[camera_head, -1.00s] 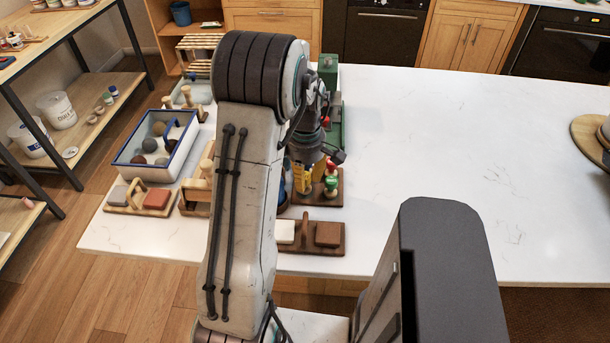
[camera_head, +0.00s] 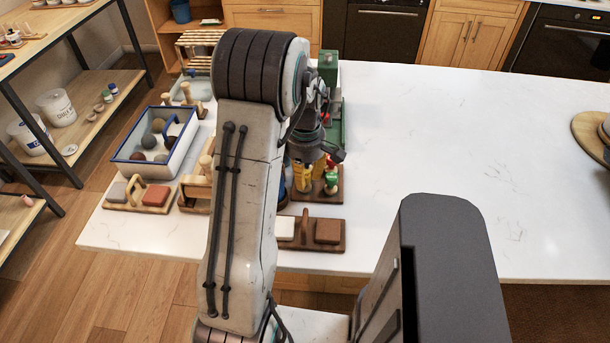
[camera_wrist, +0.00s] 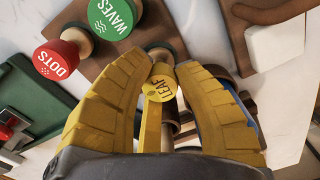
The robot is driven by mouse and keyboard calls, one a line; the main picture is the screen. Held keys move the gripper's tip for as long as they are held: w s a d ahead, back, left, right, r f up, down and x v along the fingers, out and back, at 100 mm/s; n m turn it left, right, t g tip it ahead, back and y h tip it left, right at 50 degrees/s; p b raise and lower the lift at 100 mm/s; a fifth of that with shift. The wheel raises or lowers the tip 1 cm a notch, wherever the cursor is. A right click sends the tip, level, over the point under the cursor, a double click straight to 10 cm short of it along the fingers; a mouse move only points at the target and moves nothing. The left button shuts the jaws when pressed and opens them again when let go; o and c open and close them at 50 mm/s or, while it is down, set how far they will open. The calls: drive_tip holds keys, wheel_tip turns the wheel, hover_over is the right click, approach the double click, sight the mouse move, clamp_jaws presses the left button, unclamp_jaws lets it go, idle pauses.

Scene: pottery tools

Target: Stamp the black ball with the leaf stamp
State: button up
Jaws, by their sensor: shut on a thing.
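The leaf stamp (camera_wrist: 160,86), with a round yellow top marked LEAF, sits between the yellow fingers of my gripper (camera_wrist: 167,82) in the wrist view. My gripper is shut on it, near the brown stamp rack (camera_wrist: 110,72). In the head view my gripper (camera_head: 303,178) is low over the left part of the table, and the leaf stamp is hard to make out. Several balls lie in the blue-rimmed tray (camera_head: 188,140) left of my arm. A dark one (camera_head: 149,142) looks like the black ball, but its colour is not certain.
The red DOTS stamp (camera_wrist: 56,60) and green WAVES stamp (camera_wrist: 113,18) stand close beside my gripper. Wooden holders with blocks (camera_head: 328,231) lie at the table's front edge.

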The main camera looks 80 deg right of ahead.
drive_tip(key=shift+f, duration=0.2)
drive_tip(key=o, duration=1.1)
drive_tip(key=shift+c, duration=0.2)
drive_tip(key=shift+r, duration=0.1)
wheel_tip(320, 180, up, 12)
drive_tip(key=shift+d, duration=0.15)
